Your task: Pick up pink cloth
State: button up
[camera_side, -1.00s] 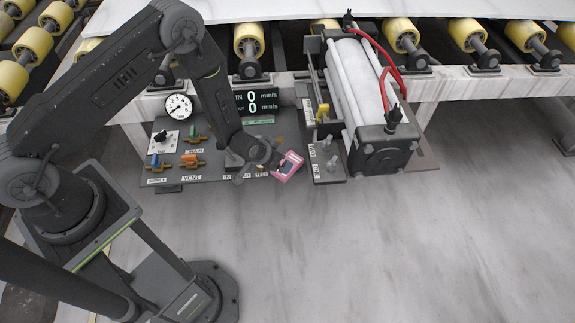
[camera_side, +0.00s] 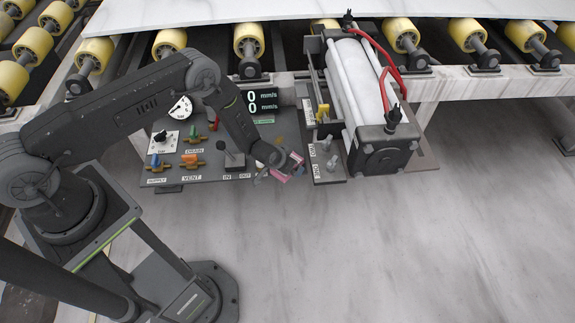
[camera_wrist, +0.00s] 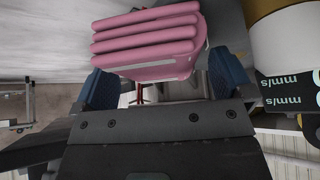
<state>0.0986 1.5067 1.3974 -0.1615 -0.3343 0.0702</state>
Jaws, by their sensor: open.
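In the side view only small pink parts (camera_side: 281,175) show around my gripper (camera_side: 286,168), at the front right of the dark control panel. In the wrist view my gripper (camera_wrist: 162,85) is open. Its blue fingertips stand apart at the left and right of the cloth's near edge. A gap shows at the right fingertip; I cannot tell whether the left one touches. The cloth's underside is hidden.
The control panel (camera_side: 215,172) carries a gauge, coloured valves, a lever (camera_side: 232,158) and a display (camera_side: 262,101). A cylinder unit (camera_side: 358,90) with red hoses stands close to the right of my gripper. The marble slab in front (camera_side: 400,250) is clear.

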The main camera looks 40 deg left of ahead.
jog(key=c, duration=1.1)
jog(key=shift+w, duration=0.1)
jog(key=shift+r, duration=0.6)
notch_tip(320, 180, up, 2)
jog(key=shift+r, duration=0.25)
jog(key=s+a+r, duration=0.1)
jog(key=a+r, duration=0.1)
jog(key=a, duration=0.1)
jog(key=s+a+r, duration=0.2)
jog(key=a, duration=0.2)
jog(key=s+a+r, duration=0.1)
jog(key=a+r, duration=0.2)
jog(key=a, duration=0.1)
jog(key=shift+s+r, duration=0.1)
jog(key=shift+s, duration=0.05)
